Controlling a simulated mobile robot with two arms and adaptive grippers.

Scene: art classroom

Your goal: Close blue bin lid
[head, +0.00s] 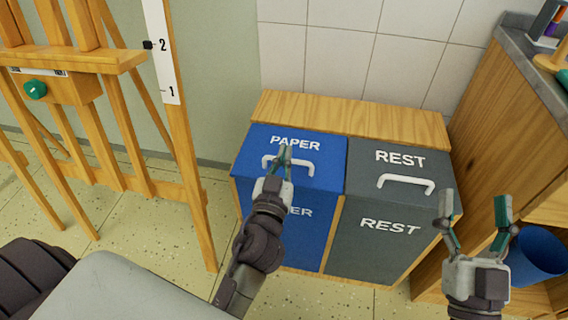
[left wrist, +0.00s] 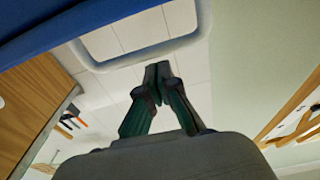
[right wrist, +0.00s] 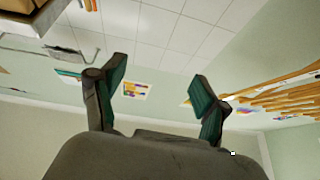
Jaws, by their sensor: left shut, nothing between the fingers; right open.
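The blue bin (head: 305,235) stands in a wooden cabinet, with "PAPER" on its front and lid. Its blue lid (head: 325,148) appears down, roughly level with the grey lid beside it. A white handle (head: 305,166) sits on the lid; it also shows in the left wrist view (left wrist: 180,18), next to the blue lid (left wrist: 75,18). My left gripper (head: 285,155) is shut and empty, over the lid at the handle in the head view; contact cannot be told. My right gripper (head: 475,208) is open and empty, right of the grey bin; it also shows in the right wrist view (right wrist: 158,88).
A grey bin (head: 375,245) marked "REST" stands right of the blue one, its lid (head: 385,175) down. A wooden easel (head: 180,150) stands at the left. A wooden shelf unit (head: 510,130) with a blue container (head: 537,255) is at the right. Tiled wall (head: 350,60) lies behind.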

